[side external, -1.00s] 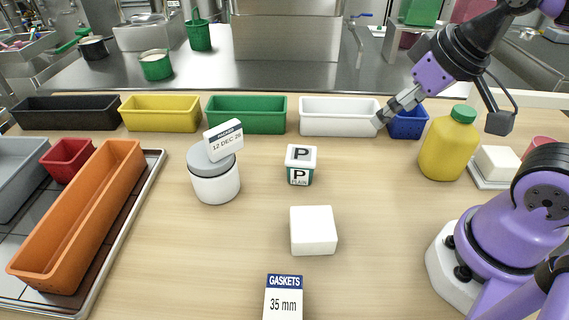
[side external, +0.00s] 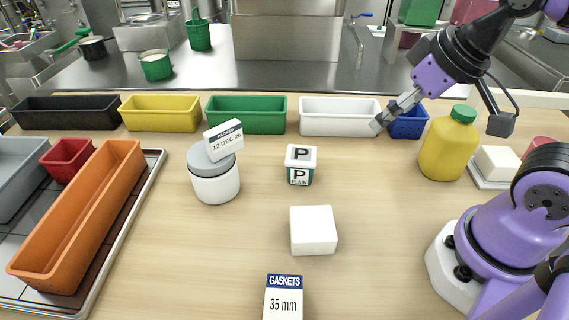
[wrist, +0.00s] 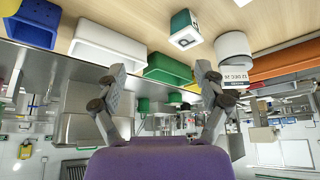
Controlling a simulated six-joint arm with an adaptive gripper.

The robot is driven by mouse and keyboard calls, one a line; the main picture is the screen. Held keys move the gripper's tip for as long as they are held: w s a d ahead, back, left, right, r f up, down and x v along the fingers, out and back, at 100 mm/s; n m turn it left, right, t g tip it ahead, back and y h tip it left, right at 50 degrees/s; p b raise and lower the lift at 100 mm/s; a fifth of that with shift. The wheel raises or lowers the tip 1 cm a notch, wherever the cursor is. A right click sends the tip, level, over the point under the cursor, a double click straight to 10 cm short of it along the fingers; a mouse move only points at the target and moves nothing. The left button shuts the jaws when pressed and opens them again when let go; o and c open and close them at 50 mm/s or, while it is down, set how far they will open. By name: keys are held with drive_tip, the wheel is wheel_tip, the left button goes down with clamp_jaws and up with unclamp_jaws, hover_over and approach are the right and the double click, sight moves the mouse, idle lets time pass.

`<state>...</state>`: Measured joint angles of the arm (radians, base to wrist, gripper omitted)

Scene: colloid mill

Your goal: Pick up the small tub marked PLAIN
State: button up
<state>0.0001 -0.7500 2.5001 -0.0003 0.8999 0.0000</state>
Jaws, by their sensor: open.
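The small tub marked PLAIN (side external: 300,165) stands upright on the table in the side external view. It has a white top with a black P and a dark green lower part. It also shows in the wrist view (wrist: 185,30), upside down near the top edge. My gripper (side external: 392,116) is at the right back, in front of the white and blue bins, well away from the tub. In the wrist view my gripper (wrist: 160,75) shows its two fingers spread apart with nothing between them.
A grey-lidded white jar (side external: 214,180) with a date card stands left of the tub. A white block (side external: 313,230) and a gaskets card (side external: 284,298) are in front. A yellow bottle (side external: 449,145) stands right. Several coloured bins line the back. An orange bin (side external: 85,215) is at left.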

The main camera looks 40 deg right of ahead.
drive_tip(key=o, duration=0.3)
drive_tip(key=n+g+y, duration=0.2)
drive_tip(key=n+y, duration=0.1)
drive_tip(key=n, duration=0.5)
approach(305, 154)
drive_tip(key=x, duration=0.6)
drive_tip(key=shift+f, duration=0.25)
drive_tip(key=shift+x, duration=2.65)
